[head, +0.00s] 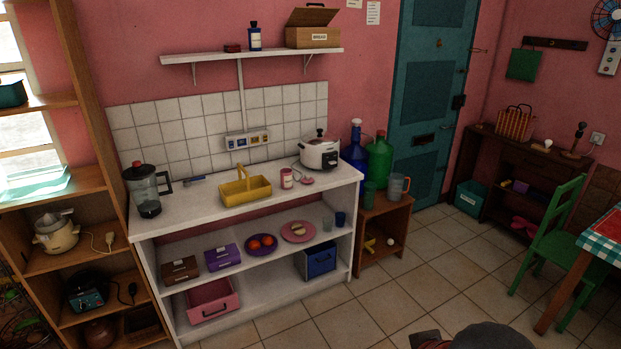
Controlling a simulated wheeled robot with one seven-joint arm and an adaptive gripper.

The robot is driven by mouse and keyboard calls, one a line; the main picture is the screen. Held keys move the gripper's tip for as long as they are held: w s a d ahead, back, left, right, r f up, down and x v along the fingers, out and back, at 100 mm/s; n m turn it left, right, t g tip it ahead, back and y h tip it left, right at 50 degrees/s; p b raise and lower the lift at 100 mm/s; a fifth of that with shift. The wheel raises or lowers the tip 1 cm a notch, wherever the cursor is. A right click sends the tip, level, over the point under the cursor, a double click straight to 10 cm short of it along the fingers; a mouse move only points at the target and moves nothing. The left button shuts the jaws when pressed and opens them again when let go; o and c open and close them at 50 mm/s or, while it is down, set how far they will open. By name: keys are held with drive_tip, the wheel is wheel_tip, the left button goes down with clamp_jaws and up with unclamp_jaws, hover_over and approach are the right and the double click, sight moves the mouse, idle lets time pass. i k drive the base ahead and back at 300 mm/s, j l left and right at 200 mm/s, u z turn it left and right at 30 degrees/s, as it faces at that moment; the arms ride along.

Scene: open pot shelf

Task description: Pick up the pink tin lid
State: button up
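A small pink lid (307,181) lies on the white counter (215,209), just right of a pink and white tin (286,179) and in front of the white rice cooker (320,154). It looks flat, with a small raised part that is too small to make out. The tin stands upright, and the lid looks apart from it. A dark rounded part of my arm shows at the bottom edge, far from the counter. My gripper's fingers cannot be seen.
A yellow basket (246,191) stands left of the tin, and a blender (146,192) at the counter's left end. A wooden stand (382,212) with mugs and bottles adjoins on the right. A green chair (556,240) is farther right. The tiled floor (350,310) in front is clear.

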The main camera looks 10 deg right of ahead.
sight(308, 180)
drive_tip(key=i+j+z, duration=0.35)
drive_tip(key=i+j, duration=0.15)
drive_tip(key=i, duration=0.55)
drive_tip(key=i+j+z, duration=0.35)
drive_tip(key=i+j, duration=0.4)
drive_tip(key=i, duration=0.25)
drive_tip(key=i+j+z, duration=0.35)
drive_tip(key=i+j, duration=0.55)
drive_tip(key=j, duration=0.1)
